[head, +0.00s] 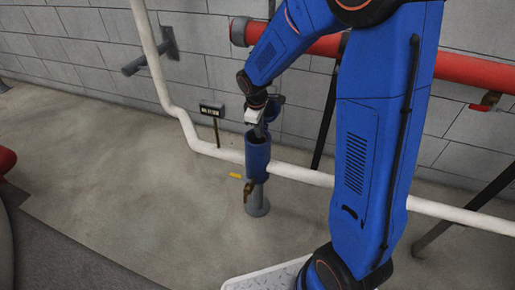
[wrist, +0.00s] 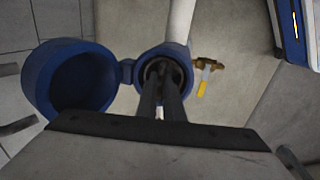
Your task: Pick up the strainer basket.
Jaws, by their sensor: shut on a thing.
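The blue strainer housing (head: 257,158) stands upright on a grey pedestal, its top open. In the wrist view, the housing (wrist: 184,56) has its round blue lid (wrist: 30,85) swung open to the left. My gripper (head: 260,132) points down into the open top. In the wrist view, the fingers of my gripper (wrist: 163,84) are close together inside the mouth, shut on a dark thing taken to be the strainer basket (wrist: 163,70). Most of the basket is hidden by the fingers and the housing wall.
A brass valve (head: 249,188) with a yellow handle (head: 235,176) sticks out from below the housing. A white pipe (head: 305,175) runs along the wall behind it. A red pipe (head: 465,70) passes higher up. A small sign (head: 211,109) stands to the left.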

